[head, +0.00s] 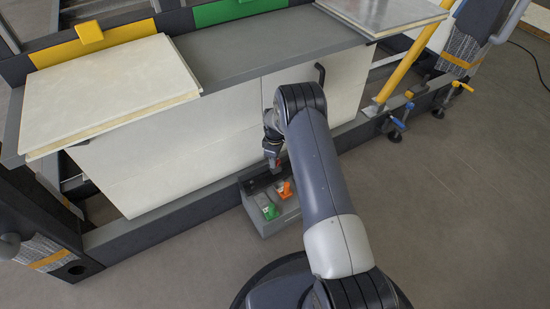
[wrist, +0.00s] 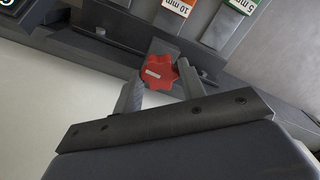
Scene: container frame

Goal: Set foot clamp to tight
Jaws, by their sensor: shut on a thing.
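My gripper (head: 274,160) reaches down at the front of the white-panelled bench. In the wrist view its two fingers (wrist: 159,84) are closed on a red star-shaped knob (wrist: 158,71) with a pale mark on its face. The knob sits by a dark grey bracket or rail. In the head view the knob is mostly hidden by the gripper. I cannot tell from these frames whether this knob belongs to the foot clamp. Clamp-like parts with a blue handle (head: 398,123) and an orange handle (head: 462,86) stand along the lower frame at the right, away from my gripper.
A grey box (head: 268,227) below my gripper holds orange-labelled (head: 284,189) and green-labelled (head: 270,211) pieces; the wrist view shows labels reading 10 mm (wrist: 178,7) and 5 mm (wrist: 241,6). A yellow post (head: 405,66) slants near the blue handle.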

